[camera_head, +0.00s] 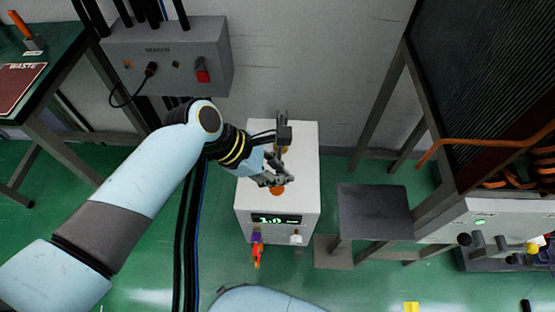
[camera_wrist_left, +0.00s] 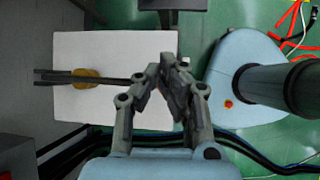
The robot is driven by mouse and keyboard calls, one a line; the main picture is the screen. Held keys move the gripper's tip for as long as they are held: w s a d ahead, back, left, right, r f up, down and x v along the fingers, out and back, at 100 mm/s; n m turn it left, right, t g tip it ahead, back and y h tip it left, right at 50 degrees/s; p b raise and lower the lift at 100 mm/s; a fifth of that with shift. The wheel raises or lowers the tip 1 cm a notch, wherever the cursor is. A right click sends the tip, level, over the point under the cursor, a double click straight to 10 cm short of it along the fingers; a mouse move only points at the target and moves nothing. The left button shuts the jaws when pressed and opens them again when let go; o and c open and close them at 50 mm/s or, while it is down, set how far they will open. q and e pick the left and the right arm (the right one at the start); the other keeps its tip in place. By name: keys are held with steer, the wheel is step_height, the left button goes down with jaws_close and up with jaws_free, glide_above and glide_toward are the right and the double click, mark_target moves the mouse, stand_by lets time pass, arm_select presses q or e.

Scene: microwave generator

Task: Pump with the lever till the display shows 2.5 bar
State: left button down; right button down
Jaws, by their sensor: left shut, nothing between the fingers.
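The white pump box (camera_head: 305,165) stands on the green floor against the wall. Its front display (camera_head: 276,219) shows green digits that look like 1.0, with small text beside them. A dark lever (camera_head: 283,133) with a tan fitting is on the box top toward the wall; in the left wrist view the dark bars (camera_wrist_left: 115,80) run toward my fingers. An orange knob-like part (camera_head: 277,190) shows just below my fingers. My left gripper (camera_head: 284,180) is shut and empty over the box top; its fingertips (camera_wrist_left: 167,66) meet in the wrist view. Whether it touches the lever is unclear.
Purple-and-orange (camera_head: 257,250) and white (camera_head: 296,239) fittings are on the box front. A grey control box (camera_head: 180,62) hangs on the wall at left. A dark stool-like stand (camera_head: 374,212) is right of the pump. Dark cables run along the floor at left.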

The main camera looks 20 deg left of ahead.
mark_target(277, 191)
arm_select(q)
steer(key=shift+s+d+f+b, duration=0.1)
steer(key=shift+s+f+b, duration=0.2)
steer(key=shift+f, duration=0.4)
steer(key=shift+s+d+f+b, duration=0.1)
steer(key=shift+s+f+b, duration=0.2)
steer(key=shift+f, duration=0.45)
steer(key=shift+s+d+f+b, duration=0.15)
steer(key=shift+s+f, duration=0.25)
steer(key=shift+f, duration=0.3)
stand_by(1.9)
steer(key=shift+a, duration=0.1)
stand_by(0.4)
steer(key=w+a+r+p, duration=0.1)
steer(key=w+r+p, duration=0.3)
steer(key=r+p, duration=0.6)
steer(key=shift+w+a+r, duration=0.15)
steer(key=shift+w+r, duration=0.1)
steer(key=shift+w, duration=0.05)
stand_by(0.8)
steer(key=r+p, duration=0.1)
steer(key=w+r+p, duration=0.1)
steer(key=r+p, duration=0.1)
steer(key=w+r+p, duration=0.1)
steer(key=shift+a+r+p, duration=0.3)
steer(key=shift+p, duration=0.1)
stand_by(0.6)
